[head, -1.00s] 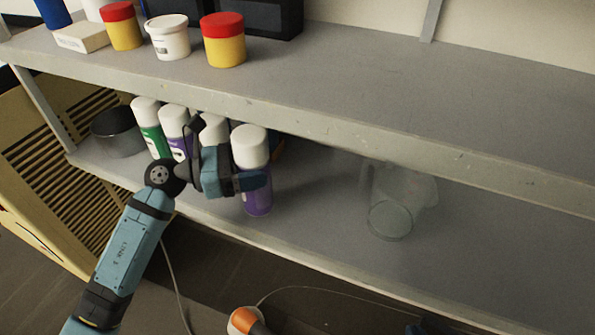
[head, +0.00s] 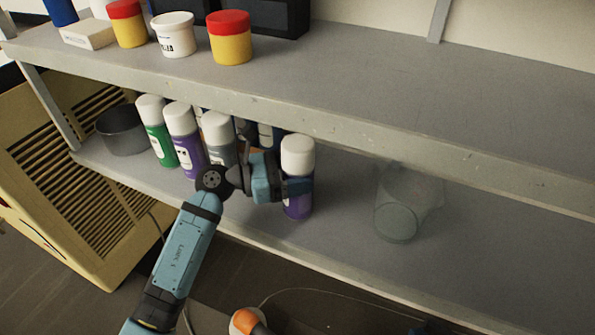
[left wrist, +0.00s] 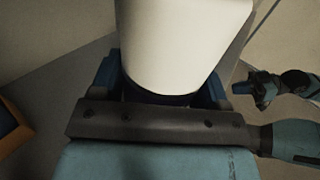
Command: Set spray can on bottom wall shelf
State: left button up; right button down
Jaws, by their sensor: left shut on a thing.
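A purple spray can with a white cap (head: 298,155) is upright at the lower wall shelf (head: 330,235). My left gripper (head: 292,187) is shut around its body, and I cannot tell whether its base touches the shelf. In the left wrist view the white cap (left wrist: 185,40) rises between the blue fingers of my left gripper (left wrist: 165,93); the lower can is hidden. My right gripper (left wrist: 258,88) shows small at the right of the left wrist view, apart from the can, and its opening is unclear.
Several other spray cans (head: 184,140) and a dark round container (head: 123,130) stand left on the lower shelf. A clear jug (head: 405,205) stands to the right. The upper shelf (head: 380,90) overhangs. Bare shelf lies between the held can and jug.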

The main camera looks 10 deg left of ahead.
pick_arm(q)
jog(key=shift+f, duration=0.1)
jog(key=o, duration=1.2)
